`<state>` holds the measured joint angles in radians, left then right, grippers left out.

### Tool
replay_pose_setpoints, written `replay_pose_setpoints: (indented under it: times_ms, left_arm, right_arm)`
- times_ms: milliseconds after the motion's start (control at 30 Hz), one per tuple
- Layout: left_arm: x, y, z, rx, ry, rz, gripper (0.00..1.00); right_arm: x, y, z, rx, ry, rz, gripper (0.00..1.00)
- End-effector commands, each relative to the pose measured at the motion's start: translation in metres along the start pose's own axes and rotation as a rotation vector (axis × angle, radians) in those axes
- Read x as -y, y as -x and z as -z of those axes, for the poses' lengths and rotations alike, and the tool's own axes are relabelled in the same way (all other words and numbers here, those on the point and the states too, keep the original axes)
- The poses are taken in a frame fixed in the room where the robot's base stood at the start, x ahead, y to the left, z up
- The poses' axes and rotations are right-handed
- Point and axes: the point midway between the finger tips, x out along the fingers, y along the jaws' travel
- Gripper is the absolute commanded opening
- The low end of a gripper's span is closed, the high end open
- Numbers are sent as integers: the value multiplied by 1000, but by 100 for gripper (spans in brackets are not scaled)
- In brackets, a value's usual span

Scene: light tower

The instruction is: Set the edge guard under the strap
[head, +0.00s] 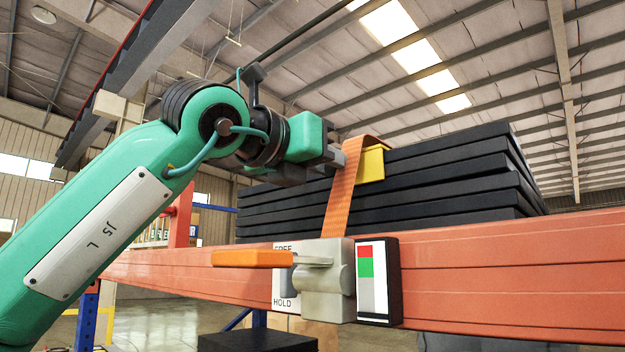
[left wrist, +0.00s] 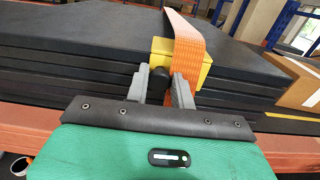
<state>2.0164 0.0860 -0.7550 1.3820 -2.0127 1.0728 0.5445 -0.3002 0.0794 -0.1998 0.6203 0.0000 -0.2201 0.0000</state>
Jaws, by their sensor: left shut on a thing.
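The yellow edge guard (head: 371,164) sits at the upper edge of the black stack, partly behind the orange strap (head: 343,190). In the left wrist view the guard (left wrist: 206,72) shows on both sides of the strap (left wrist: 184,40), which passes over it. The strap bows up at the top edge in the head view; I cannot tell whether it touches the guard. My left gripper (head: 335,157) is at the guard. In the left wrist view its fingers (left wrist: 161,90) are shut on a dark stub in front of the guard, seemingly its grip. My right gripper is out of view.
The black slab stack (head: 440,175) stands behind a red beam (head: 500,265). A ratchet (head: 325,285) with an orange lever (head: 252,258), FREE/HOLD plate and red-green indicator (head: 372,280) sits on the beam below the strap. A cardboard box (left wrist: 295,85) stands at right.

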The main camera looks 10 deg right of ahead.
Motion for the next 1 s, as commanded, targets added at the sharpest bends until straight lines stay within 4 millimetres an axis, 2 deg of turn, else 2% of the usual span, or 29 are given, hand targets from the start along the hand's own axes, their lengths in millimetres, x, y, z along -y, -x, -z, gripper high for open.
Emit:
replay_pose_setpoints:
  times_ms: [367,400,467,500,800,867,1000]
  left_arm:
    - [2,1,-3,4,1,1,0]
    - [2,1,-3,4,1,1,32]
    - [2,1,-2,4,1,0,44]
    - [2,1,-2,3,1,0,46]
    - [1,3,-1,2,0,0,46]
    - [1,7,0,2,0,-1,46]
    - [1,29,3,4,-1,-1,46]
  right_arm:
    - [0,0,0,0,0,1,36]
    - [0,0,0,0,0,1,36]
    - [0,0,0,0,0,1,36]
    - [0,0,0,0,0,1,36]
    - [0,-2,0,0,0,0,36]
    - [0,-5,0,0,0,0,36]
    - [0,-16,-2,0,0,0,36]
